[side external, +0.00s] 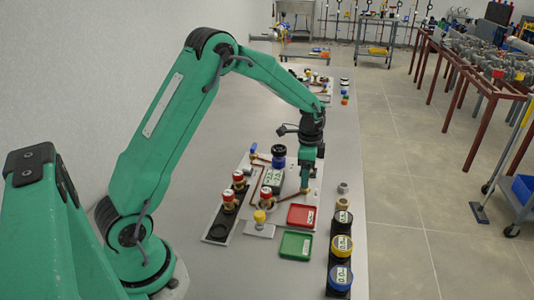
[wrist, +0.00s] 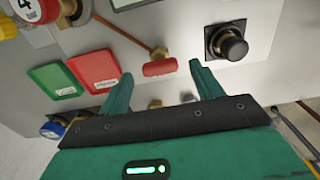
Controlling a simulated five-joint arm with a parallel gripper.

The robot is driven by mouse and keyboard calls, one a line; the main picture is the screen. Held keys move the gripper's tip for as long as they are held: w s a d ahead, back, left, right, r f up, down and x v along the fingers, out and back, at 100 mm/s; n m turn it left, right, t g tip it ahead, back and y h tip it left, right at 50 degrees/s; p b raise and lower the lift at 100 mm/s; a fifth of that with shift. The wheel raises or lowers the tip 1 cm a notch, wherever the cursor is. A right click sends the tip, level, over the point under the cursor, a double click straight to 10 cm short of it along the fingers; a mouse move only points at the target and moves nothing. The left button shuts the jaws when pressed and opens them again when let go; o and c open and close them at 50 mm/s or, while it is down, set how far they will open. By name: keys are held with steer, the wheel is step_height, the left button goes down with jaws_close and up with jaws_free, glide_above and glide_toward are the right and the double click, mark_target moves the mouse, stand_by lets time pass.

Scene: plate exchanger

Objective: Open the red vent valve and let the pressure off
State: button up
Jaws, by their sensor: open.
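The red vent valve (wrist: 160,67) shows in the wrist view as a red bar handle by a brass fitting at the end of a copper pipe (wrist: 128,32). Its handle lies crosswise in the picture, between my two fingertips. My gripper (wrist: 161,72) is open, with one green finger to each side of the handle and visible gaps. Nothing is held. In the side external view my gripper (side external: 305,182) points down over the right part of the panel. The vent valve cannot be made out there.
A red tray (side external: 302,215) and a green tray (side external: 295,245) lie in front of my gripper. Red-topped valves (side external: 267,196) stand to the left. A black knob (wrist: 232,47) is right of the vent valve. Yellow (side external: 341,245) and blue (side external: 340,278) gauges line the bench edge.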

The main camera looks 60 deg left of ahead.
steer(key=shift+f, duration=0.7)
steer(key=c, duration=1)
